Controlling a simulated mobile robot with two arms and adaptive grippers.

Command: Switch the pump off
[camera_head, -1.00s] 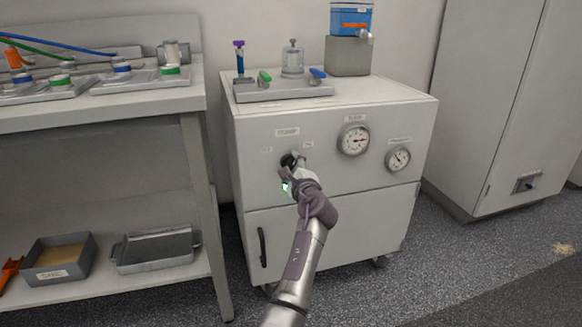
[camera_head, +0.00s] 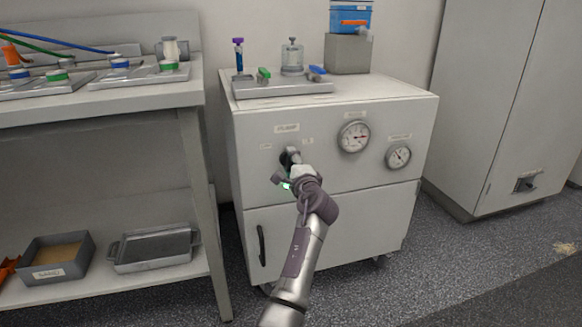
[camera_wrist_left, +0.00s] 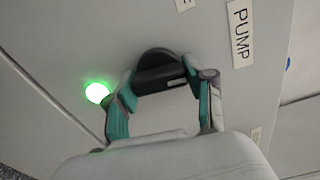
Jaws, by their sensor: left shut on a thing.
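The pump knob (camera_head: 290,156) is a black rotary switch on the front of the white cabinet (camera_head: 335,222), below the PUMP label (camera_head: 287,128). In the left wrist view the knob (camera_wrist_left: 160,76) is a dark bar on a round base, and the label (camera_wrist_left: 240,33) stands to its upper right. My left gripper (camera_head: 288,168) is at the knob; in the wrist view its teal-padded fingers (camera_wrist_left: 162,98) are closed on both ends of the bar. A green lamp (camera_wrist_left: 97,92) beside the knob is lit; it also shows in the head view (camera_head: 287,187). My right gripper is not in view.
Two dial gauges (camera_head: 354,136) sit right of the knob. A tray with valves (camera_head: 285,88) and a blue container (camera_head: 351,18) stand on top. A shelf bench (camera_head: 190,150) is at the left, and a tall cabinet (camera_head: 490,100) at the right.

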